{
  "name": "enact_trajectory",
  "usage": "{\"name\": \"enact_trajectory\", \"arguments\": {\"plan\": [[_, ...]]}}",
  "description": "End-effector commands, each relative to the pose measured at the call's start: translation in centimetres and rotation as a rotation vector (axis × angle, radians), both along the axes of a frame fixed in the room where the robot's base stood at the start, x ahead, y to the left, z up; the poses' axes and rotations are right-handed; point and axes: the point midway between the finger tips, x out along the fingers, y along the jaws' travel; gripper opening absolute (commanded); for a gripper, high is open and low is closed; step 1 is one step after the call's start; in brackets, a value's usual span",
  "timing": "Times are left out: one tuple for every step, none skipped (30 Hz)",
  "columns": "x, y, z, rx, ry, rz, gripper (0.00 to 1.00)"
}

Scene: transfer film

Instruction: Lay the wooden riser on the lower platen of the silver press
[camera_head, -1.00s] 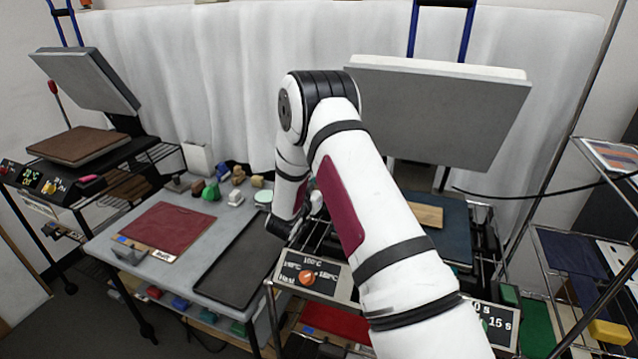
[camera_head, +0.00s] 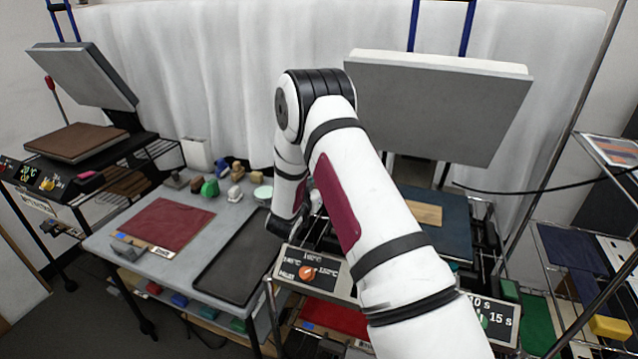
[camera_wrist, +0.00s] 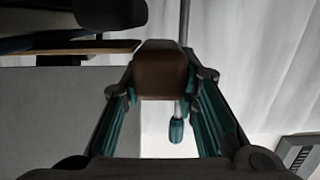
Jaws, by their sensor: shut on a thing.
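The silver press stands at the right of the head view, its grey upper platen (camera_head: 440,105) raised and tilted back. Its dark blue lower platen (camera_head: 450,236) is partly hidden by my arm. A pale wooden piece (camera_head: 427,213) shows over this platen, its left side hidden by my arm. In the wrist view my gripper (camera_wrist: 162,85) is shut on a shaded brown block, which looks like the wooden riser (camera_wrist: 160,72). In the head view my gripper is hidden behind my arm. I cannot tell whether the pale piece is the held block, or whether it touches the platen.
A grey table (camera_head: 205,255) at left holds a red mat (camera_head: 165,226), a black tray (camera_head: 240,268) and several small blocks. Another press with a brown lower platen (camera_head: 75,142) stands further left. A wire rack (camera_head: 565,230) is at right. A teal-handled lever (camera_wrist: 177,130) shows beyond the fingers.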

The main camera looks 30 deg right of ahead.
Motion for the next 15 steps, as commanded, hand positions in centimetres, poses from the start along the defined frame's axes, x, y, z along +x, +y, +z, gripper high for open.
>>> {"name": "enact_trajectory", "arguments": {"plan": [[0.01, 0.0, 0.01, -0.001, 0.0, 0.0, 0.35], [0.0, 0.0, 0.02, -0.001, 0.0, 0.0, 0.41], [0.0, 0.0, 0.02, -0.001, 0.0, 0.0, 0.51], [0.0, 0.0, 0.02, -0.001, 0.0, 0.0, 0.51], [0.0, 0.0, 0.02, -0.001, 0.0, 0.0, 0.51], [0.0, 0.0, 0.02, -0.001, 0.0, 0.0, 0.51], [0.0, 0.0, 0.02, 0.0, 0.0, 0.0, 0.51], [0.01, 0.0, 0.01, 0.0, 0.0, 0.0, 0.51], [0.0, 0.0, 0.01, 0.0, 0.0, 0.0, 0.51], [0.0, 0.0, 0.01, 0.0, 0.0, 0.0, 0.51], [0.0, 0.02, -0.03, 0.001, 0.001, 0.0, 0.51], [-0.02, 0.04, -0.02, 0.001, 0.001, 0.0, 0.51], [-0.05, 0.11, -0.01, 0.001, 0.0, 0.001, 0.51], [-0.1, 0.2, 0.0, 0.001, 0.0, 0.001, 0.51], [-0.25, 0.4, 0.03, 0.0, 0.001, 0.001, 0.51]]}}
